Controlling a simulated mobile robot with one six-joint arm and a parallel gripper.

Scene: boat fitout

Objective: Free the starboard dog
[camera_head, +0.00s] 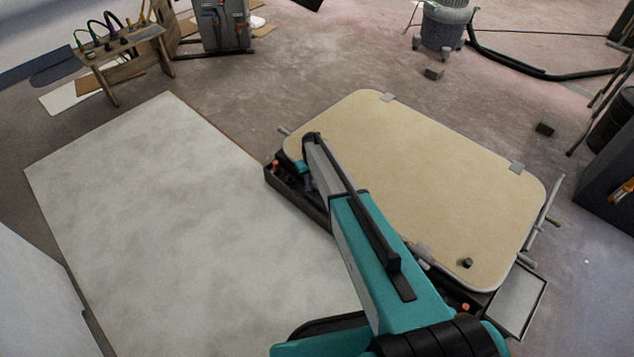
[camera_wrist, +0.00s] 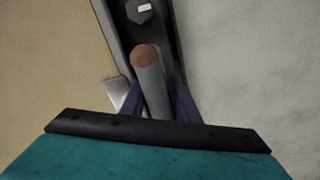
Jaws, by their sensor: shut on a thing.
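The tan hatch panel (camera_head: 430,170) lies flat with rounded corners and grey clips on its edge. A dark frame rail (camera_head: 295,195) runs along its near left side. In the wrist view my gripper (camera_wrist: 157,98) has its two dark purple fingers on either side of a grey round dog handle (camera_wrist: 150,82) with a reddish-brown end, and is shut on it. The handle lies over the dark rail (camera_wrist: 166,20). In the head view my arm hides most of the grip. An orange-tipped end (camera_head: 276,164) shows left of it, another (camera_head: 465,306) near the front corner. No marking shows which is starboard.
A large pale board (camera_head: 180,220) fills the floor left of the hatch. A wooden rack (camera_head: 120,55) with cables and a grey cabinet (camera_head: 226,28) stand behind. A grey vacuum (camera_head: 443,28) with a black hose stands at the back right. Floor behind the hatch is mostly clear.

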